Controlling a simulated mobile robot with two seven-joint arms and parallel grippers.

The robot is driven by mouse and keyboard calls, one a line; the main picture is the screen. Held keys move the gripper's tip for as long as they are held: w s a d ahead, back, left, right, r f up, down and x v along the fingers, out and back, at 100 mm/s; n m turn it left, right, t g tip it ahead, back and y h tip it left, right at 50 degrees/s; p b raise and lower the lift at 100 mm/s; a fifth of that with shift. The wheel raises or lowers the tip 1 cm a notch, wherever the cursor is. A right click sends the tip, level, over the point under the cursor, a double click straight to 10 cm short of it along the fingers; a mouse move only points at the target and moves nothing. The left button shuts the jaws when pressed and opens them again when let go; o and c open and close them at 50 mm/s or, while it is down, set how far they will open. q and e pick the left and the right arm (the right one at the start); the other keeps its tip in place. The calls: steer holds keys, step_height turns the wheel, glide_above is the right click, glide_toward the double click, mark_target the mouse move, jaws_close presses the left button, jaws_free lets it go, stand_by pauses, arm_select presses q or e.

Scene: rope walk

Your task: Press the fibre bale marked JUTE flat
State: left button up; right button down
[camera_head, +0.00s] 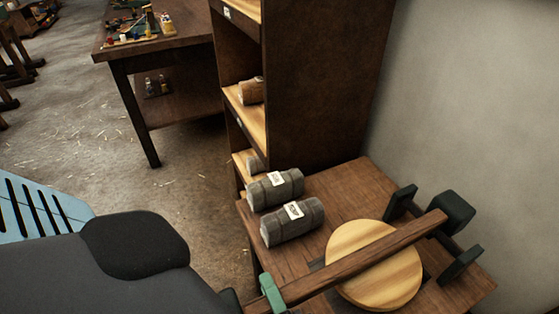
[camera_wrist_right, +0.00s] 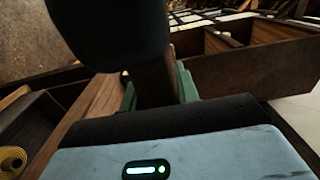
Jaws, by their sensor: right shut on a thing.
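The press has a round wooden plate (camera_head: 402,285) under a long brown lever (camera_head: 350,263), pivoted between dark posts at the right. The lever slopes down toward its near left end. My right gripper (camera_head: 271,292), with green fingers, is shut on that end; in the right wrist view the fingers (camera_wrist_right: 158,90) are on either side of the bar. Any bale under the plate is hidden. Two grey bales with white labels, a rear one (camera_head: 275,189) and a front one (camera_head: 292,222), lie beside the press; I cannot read which is JUTE. My left gripper is not in view.
The press and bales are on a brown wooden table (camera_head: 330,184). A tall dark shelf (camera_head: 305,85) with a brown bale (camera_head: 250,91) stands behind it. A grey wall (camera_head: 470,110) closes the right side. Open floor (camera_head: 75,120) is at the left.

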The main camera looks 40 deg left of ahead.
steer(key=shift+f, duration=0.6)
steer(key=c, duration=1)
jaws_free()
steer(key=shift+c, duration=0.2)
steer(key=shift+r, duration=0.15)
steer(key=v, duration=0.8)
steer(key=shift+w+r, duration=0.1)
steer(key=shift+r, duration=0.05)
